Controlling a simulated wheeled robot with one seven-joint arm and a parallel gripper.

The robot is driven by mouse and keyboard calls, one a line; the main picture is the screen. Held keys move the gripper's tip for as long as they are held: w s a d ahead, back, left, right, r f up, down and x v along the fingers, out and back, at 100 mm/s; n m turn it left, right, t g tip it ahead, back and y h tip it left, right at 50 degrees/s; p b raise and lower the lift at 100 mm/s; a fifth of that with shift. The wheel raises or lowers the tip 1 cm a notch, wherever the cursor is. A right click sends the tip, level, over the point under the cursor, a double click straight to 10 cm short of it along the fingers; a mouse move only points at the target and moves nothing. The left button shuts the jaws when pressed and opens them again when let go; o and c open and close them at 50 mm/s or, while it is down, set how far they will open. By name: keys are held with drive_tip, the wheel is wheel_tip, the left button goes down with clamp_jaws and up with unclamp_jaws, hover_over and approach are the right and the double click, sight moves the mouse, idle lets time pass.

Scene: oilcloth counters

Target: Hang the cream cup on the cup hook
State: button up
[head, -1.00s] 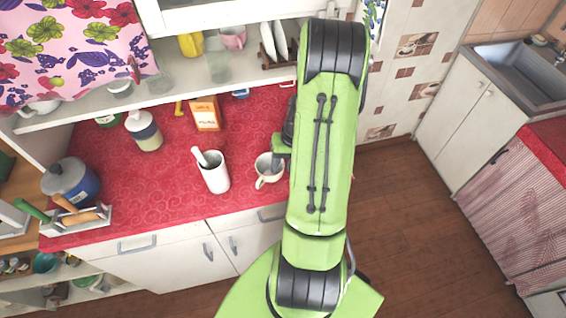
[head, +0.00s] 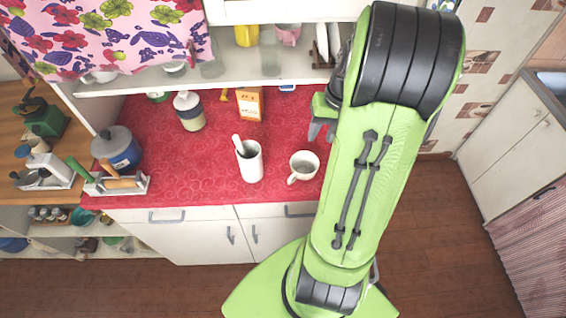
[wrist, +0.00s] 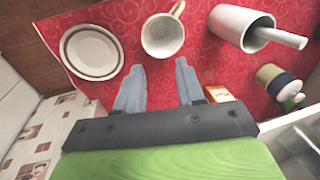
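The cream cup (head: 302,171) stands upright on the red counter, right of a white container, with its handle toward the front left. In the wrist view the cup (wrist: 160,38) lies just beyond my fingertips, apart from them, with its handle at the upper right of its rim. My gripper (head: 321,133) is behind and slightly right of the cup in the head view, partly hidden by my arm. In the wrist view my gripper (wrist: 160,66) is open, with nothing between its fingers. I cannot make out the cup hook in either view.
The white container (head: 251,163) holding a pestle-like rod stands close left of the cup. A rimmed plate (wrist: 92,52) lies on the cup's other side. An orange box (head: 249,104) and a jar (head: 189,112) stand farther back, below a shelf (head: 215,80). Counter in front of the box is clear.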

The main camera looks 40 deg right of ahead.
drive_tip(key=a+r+n+h, duration=0.25)
drive_tip(key=a+r, duration=0.45)
drive_tip(key=a, duration=0.4)
drive_tip(key=s+a+r+n+t, duration=0.4)
drive_tip(key=s+a, duration=0.4)
drive_tip(key=a, duration=0.3)
drive_tip(key=shift+s+a+y, duration=0.15)
drive_tip(key=shift+a+y, duration=0.1)
drive_tip(key=shift+y, duration=0.2)
drive_tip(key=shift+o, duration=0.3)
drive_tip(key=shift+f+b, duration=0.5)
drive_tip(key=shift+b, duration=0.25)
drive_tip(key=shift+s+d+r, duration=0.1)
drive_tip(key=shift+r, duration=0.05)
